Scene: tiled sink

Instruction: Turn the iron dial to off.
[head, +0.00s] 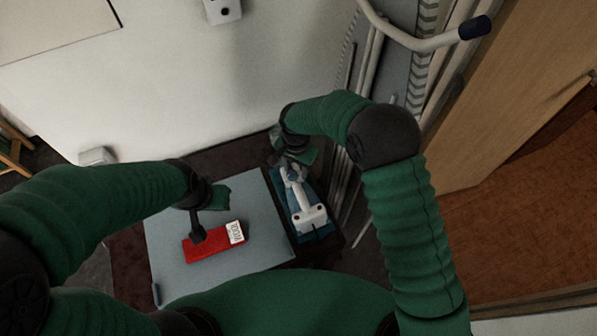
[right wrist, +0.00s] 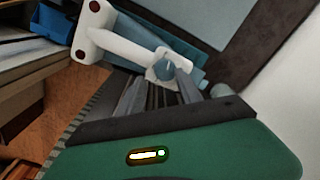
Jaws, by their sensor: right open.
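A round grey-blue knob (right wrist: 164,68), which looks like the dial, sits at the handle's near end. My right gripper (head: 290,163) is at the iron's far end. Its open fingers (right wrist: 168,88) reach to the knob and appear to be around it; contact is unclear. Dial markings are not readable. My left gripper (head: 202,222) is over a red box; its jaws are too unclear to judge.
The red box (head: 208,244) with a white label lies on the light blue board (head: 170,262). A white wall stands behind. Pale upright poles (head: 368,70) and a wooden panel (head: 510,80) are close on the right.

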